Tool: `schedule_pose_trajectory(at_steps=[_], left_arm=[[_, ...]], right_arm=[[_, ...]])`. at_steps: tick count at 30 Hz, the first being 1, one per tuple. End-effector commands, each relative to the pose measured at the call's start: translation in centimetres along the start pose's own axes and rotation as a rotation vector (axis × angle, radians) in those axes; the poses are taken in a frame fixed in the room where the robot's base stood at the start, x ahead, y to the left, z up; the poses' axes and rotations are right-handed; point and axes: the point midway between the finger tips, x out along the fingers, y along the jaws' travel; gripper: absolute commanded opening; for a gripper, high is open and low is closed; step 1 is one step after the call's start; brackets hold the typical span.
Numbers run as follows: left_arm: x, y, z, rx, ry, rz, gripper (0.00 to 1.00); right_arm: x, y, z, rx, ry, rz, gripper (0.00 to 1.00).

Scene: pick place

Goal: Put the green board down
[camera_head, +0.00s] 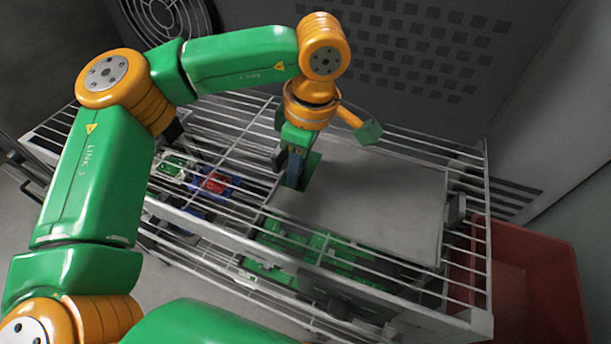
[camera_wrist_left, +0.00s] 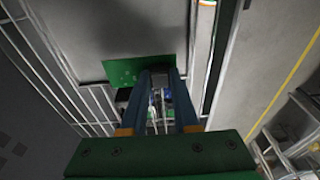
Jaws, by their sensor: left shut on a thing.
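The green board (camera_head: 312,165) is a small flat piece at my left gripper (camera_head: 294,170), over the wire-sided cart. In the left wrist view the green board (camera_wrist_left: 122,71) lies at the tips of the blue fingers of my left gripper (camera_wrist_left: 158,76), in front of a flat grey surface. The gripper is shut on the board; the fingers hide part of it. From these views I cannot tell whether the board touches the surface beneath it. My right gripper does not show.
The cart's grey panel (camera_head: 365,205) is bare beside the gripper. White wire rails (camera_head: 235,240) run around it. Red, blue and green parts (camera_head: 217,182) lie to the left, and several green boards (camera_head: 330,250) sit below. A red bin (camera_head: 545,300) stands at right.

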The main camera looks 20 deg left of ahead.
Motion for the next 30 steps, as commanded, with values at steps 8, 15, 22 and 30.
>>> schedule_pose_trajectory(at_steps=[8, 15, 22, 30], left_arm=[[3.9, 0.7, 1.5, -0.002, 0.001, -0.001, 0.00], [4.3, 0.8, 1.6, -0.002, 0.000, 0.002, 0.00], [4.7, 0.7, 1.6, -0.002, 0.000, 0.002, 0.45], [4.6, 0.7, 1.6, -0.002, 0.000, 0.001, 0.59]], right_arm=[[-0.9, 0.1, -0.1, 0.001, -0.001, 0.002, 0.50], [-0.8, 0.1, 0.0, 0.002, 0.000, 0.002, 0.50], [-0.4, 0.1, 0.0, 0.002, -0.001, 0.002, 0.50], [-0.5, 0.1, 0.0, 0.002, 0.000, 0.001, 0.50]])
